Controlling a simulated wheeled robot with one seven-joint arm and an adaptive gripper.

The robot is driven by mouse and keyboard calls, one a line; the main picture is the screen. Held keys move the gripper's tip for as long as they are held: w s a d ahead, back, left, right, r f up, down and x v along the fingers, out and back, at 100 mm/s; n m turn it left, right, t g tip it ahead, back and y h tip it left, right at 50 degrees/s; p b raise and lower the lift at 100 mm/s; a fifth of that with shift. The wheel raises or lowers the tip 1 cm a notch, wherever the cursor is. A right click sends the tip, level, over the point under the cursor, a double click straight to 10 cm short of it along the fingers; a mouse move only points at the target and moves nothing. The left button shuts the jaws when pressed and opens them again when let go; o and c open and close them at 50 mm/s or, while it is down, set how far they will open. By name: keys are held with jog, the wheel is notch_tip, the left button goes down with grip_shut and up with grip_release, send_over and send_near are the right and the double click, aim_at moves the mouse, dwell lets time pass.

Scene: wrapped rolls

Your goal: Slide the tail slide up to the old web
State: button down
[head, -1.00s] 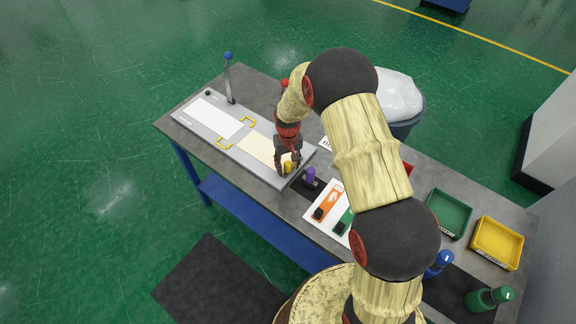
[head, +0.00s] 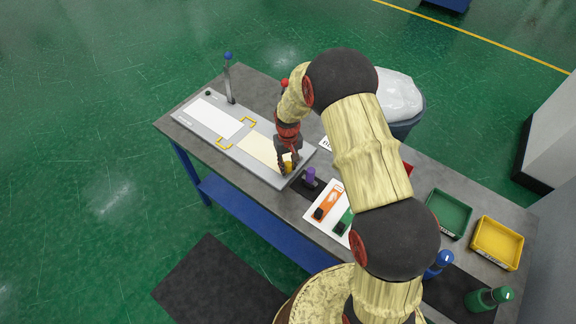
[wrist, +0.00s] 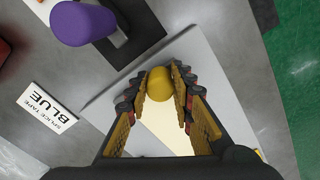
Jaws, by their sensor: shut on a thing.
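The tail slide is a cream strip (head: 262,149) with a yellow knob (wrist: 160,84) near its right end, lying on a grey plate (head: 187,127). My gripper (head: 288,168) reaches down over the knob and is shut on it, with one finger on each side in the wrist view. The cream strip also shows between the fingers there. The old web, a white sheet (head: 213,117), lies at the plate's far left end.
A purple-topped object (wrist: 82,23) stands on a dark pad beside the plate's right end. A blue-knobbed lever (head: 229,78) rises behind the white sheet. A white board (head: 327,205) with orange and green pieces lies to the right. The plate between strip and sheet looks clear.

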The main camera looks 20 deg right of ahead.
jog(key=w+a, duration=0.1)
jog(key=w, duration=0.1)
jog(key=w+a+b, duration=0.1)
jog(key=w+a, duration=0.1)
jog(key=shift+f, duration=0.1)
jog(key=shift+w, duration=0.15)
jog(key=c, duration=1.7)
grip_release()
jog(key=shift+w+a, duration=0.15)
jog(key=shift+o, duration=0.8)
jog(key=shift+r, duration=0.2)
notch_tip(320, 180, up, 12)
